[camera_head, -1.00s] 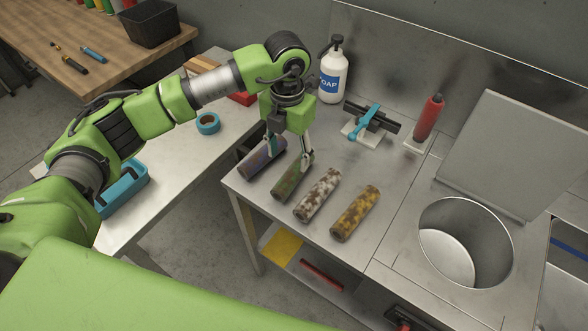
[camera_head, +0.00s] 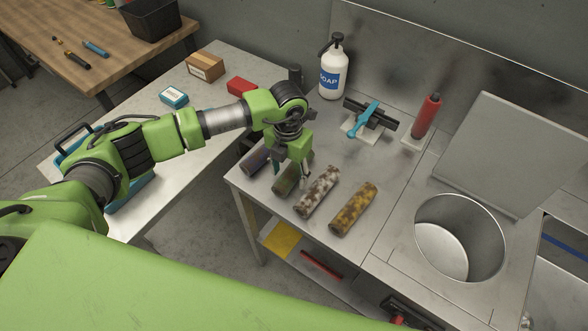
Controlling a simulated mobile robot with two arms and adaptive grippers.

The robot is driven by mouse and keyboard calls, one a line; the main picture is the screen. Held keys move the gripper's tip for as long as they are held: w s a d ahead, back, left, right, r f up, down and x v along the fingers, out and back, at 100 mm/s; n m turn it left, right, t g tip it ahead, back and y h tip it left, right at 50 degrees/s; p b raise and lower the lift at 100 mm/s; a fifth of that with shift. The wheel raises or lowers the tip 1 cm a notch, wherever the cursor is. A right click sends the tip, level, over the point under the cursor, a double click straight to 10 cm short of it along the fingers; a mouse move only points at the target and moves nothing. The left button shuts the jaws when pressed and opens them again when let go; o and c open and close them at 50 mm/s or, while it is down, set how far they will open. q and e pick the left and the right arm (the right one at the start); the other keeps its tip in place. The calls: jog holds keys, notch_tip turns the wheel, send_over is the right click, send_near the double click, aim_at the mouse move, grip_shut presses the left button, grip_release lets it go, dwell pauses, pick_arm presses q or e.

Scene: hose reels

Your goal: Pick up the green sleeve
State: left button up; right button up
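The green sleeve (camera_head: 285,184), dull and worn, lies on the metal counter (camera_head: 270,215), second from the left in a slanted row. My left gripper (camera_head: 290,175) points down over it, its fingers apart, one on each side of the sleeve. The gripper body hides the sleeve's far end, and I cannot tell whether the fingers touch it. A purple-blue sleeve (camera_head: 254,161) lies to its left. A white-brown mottled sleeve (camera_head: 318,191) and a yellow mottled sleeve (camera_head: 354,209) lie to its right. My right gripper is not in view.
Behind the row stand a soap bottle (camera_head: 333,72), a blue-handled clamp (camera_head: 366,120) and a red cylinder (camera_head: 427,117) on a pale base. A round basin (camera_head: 460,240) is at right. The counter's front edge lies close to the sleeves.

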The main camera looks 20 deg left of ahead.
pick_arm(q)
jog(key=c, duration=1.1)
jog(key=shift+c, duration=0.2)
